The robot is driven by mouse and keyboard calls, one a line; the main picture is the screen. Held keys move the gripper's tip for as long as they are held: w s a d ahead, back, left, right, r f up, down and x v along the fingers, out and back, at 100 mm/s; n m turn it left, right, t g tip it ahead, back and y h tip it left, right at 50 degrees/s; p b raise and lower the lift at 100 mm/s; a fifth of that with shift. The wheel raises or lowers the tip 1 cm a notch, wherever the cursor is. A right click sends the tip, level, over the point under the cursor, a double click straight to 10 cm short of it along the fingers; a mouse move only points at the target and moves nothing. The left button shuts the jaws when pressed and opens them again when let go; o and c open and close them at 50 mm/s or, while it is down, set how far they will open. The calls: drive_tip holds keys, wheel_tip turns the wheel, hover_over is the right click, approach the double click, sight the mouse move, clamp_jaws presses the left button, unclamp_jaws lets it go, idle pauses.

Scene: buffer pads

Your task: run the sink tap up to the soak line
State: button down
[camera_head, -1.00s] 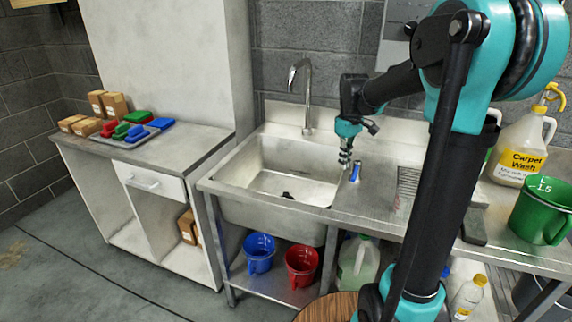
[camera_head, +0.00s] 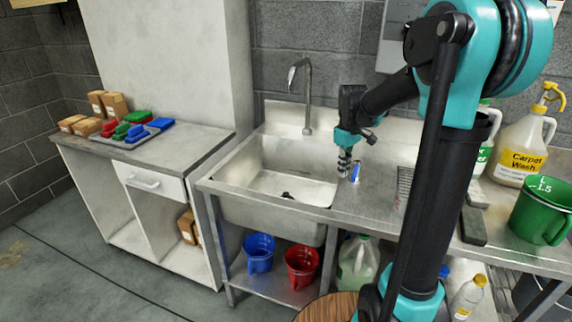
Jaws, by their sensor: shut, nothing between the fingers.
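The metal sink (camera_head: 290,189) has a tall curved tap (camera_head: 308,100) at its back edge. No water shows coming from the spout, and the basin looks empty apart from a dark drain. A small upright lever with a blue mark (camera_head: 355,173) stands on the deck right of the basin. My gripper (camera_head: 343,173) points down beside this lever, on its left, over the basin's right rim. It is shut and empty; I cannot tell whether it touches the lever. A green measuring jug (camera_head: 543,211) with a 1.5 mark stands on the right counter. No soak line is clear in view.
A Carpet Wash bottle (camera_head: 522,150) stands at the back right. Blue (camera_head: 259,253) and red (camera_head: 301,267) buckets sit on the shelf below. A left counter (camera_head: 190,145) holds boxes and coloured pads. My arm hides part of the right counter.

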sight(356, 175)
drive_tip(key=shift+s+d, duration=0.7)
drive_tip(key=shift+d, duration=0.2)
drive_tip(key=shift+s+d, duration=0.25)
drive_tip(key=shift+d, duration=0.3)
drive_tip(key=shift+s+d, duration=0.2)
drive_tip(key=shift+d, duration=0.35)
